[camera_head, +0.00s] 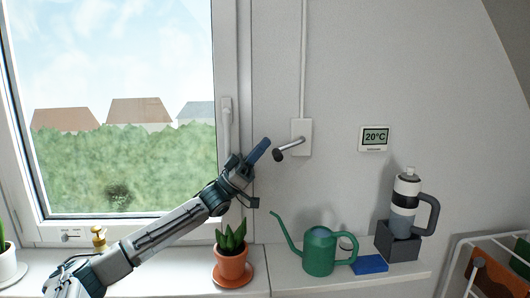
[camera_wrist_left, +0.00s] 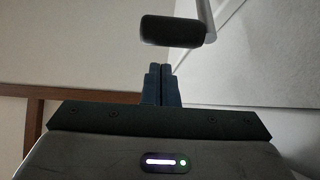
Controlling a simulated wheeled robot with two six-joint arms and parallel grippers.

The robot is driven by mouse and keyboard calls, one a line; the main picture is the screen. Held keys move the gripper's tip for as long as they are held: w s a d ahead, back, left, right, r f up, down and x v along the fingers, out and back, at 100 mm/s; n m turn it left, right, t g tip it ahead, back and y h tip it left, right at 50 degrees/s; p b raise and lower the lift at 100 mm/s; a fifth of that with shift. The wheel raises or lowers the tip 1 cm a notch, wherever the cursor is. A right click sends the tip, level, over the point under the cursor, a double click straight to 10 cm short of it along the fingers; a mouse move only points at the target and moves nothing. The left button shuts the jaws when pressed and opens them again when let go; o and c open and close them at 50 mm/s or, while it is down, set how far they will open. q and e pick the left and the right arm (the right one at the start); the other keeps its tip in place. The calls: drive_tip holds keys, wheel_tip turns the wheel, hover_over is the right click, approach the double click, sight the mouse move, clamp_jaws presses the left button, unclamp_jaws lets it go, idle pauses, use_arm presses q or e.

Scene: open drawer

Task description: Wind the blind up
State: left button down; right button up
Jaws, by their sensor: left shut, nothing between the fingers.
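The blind's crank is a grey arm with a dark round knob (camera_head: 279,155), fixed to a white wall box (camera_head: 301,137) right of the window. In the left wrist view the knob (camera_wrist_left: 172,31) shows as a dark cylinder on a pale rod, just beyond the fingertips. My left gripper (camera_head: 263,144) is shut and empty, its blue fingers pointing up and right, a little left of the knob. In the left wrist view its fingers (camera_wrist_left: 161,72) are together and appear apart from the knob. The window (camera_head: 110,110) shows sky, roofs and hedge, with no blind fabric visible across it. My right gripper is not in view.
A window handle (camera_head: 226,120) is close behind my left gripper. On the sill below stand a potted plant (camera_head: 231,264), a green watering can (camera_head: 319,252), a blue block (camera_head: 369,264) and a flask (camera_head: 404,205). A thermostat (camera_head: 375,138) hangs at right. Wall around the crank is clear.

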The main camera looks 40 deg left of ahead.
use_arm(q)
drive_tip(key=shift+w+d+f, duration=0.15)
drive_tip(key=shift+w+f, duration=0.05)
drive_tip(key=shift+f, duration=0.25)
drive_tip(key=shift+w+d+f, duration=0.15)
drive_tip(key=shift+f, duration=0.3)
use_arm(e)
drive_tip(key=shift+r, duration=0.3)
use_arm(q)
drive_tip(key=shift+d+f, duration=0.1)
drive_tip(key=shift+f, duration=0.4)
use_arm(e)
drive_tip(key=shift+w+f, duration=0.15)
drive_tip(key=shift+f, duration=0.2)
